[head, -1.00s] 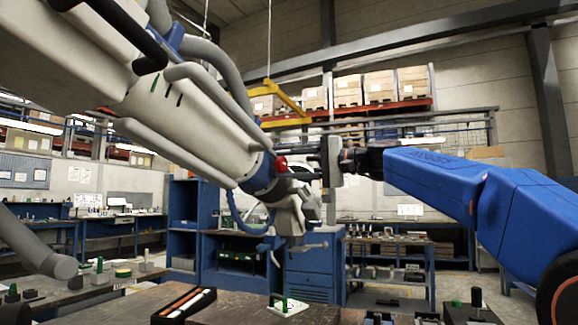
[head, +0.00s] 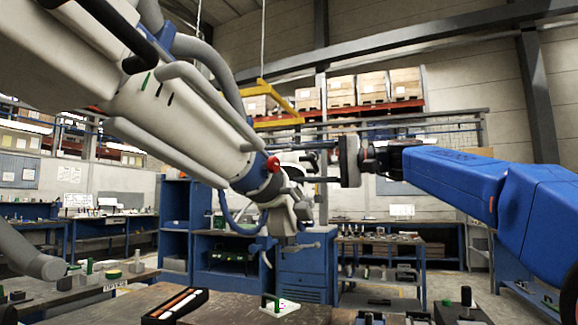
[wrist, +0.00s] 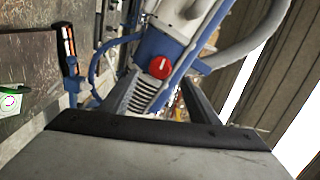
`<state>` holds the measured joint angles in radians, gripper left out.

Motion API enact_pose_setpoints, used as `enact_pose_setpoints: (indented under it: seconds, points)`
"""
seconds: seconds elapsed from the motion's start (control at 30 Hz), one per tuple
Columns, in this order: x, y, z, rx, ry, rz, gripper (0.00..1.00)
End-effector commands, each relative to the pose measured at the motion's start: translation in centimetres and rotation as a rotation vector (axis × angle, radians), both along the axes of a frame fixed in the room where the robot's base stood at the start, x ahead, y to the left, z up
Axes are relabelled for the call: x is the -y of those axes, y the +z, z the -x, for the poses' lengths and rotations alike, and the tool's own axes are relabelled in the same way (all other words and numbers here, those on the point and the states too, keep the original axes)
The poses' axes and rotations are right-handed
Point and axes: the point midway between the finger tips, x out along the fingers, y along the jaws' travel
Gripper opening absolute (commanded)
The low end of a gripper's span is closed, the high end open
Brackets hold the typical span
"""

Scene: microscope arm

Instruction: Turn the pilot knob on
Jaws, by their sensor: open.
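A round red knob with a pale mark on its face is on the blue collar of a large white arm-like instrument (head: 185,115). The knob (head: 272,163) shows on that collar in the head view. It is also plain in the wrist view (wrist: 159,67), between my fingers. My gripper (head: 292,163) is open and points left at the knob from the right. In the wrist view my gripper (wrist: 158,82) has one finger on either side of the knob, with nothing held. I cannot tell the exact gap between fingertips and knob.
The instrument's pipes and handles surround the collar. A workbench (head: 230,308) below carries a tray of rods (head: 175,305) and a white plate with a green part (head: 283,307). Blue cabinets and shelves stand behind. The space right of the knob holds my arm.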

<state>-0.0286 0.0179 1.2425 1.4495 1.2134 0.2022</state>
Motion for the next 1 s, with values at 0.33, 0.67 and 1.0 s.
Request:
enact_pose_setpoints:
  seconds: [0.33,0.67,1.0]
  points:
    - [5.7,0.0,2.0,0.000,-0.004,0.000,0.55]
    - [9.4,0.0,3.3,0.000,-0.001,0.000,0.55]
    - [10.1,0.0,3.7,0.000,0.001,0.000,0.55]
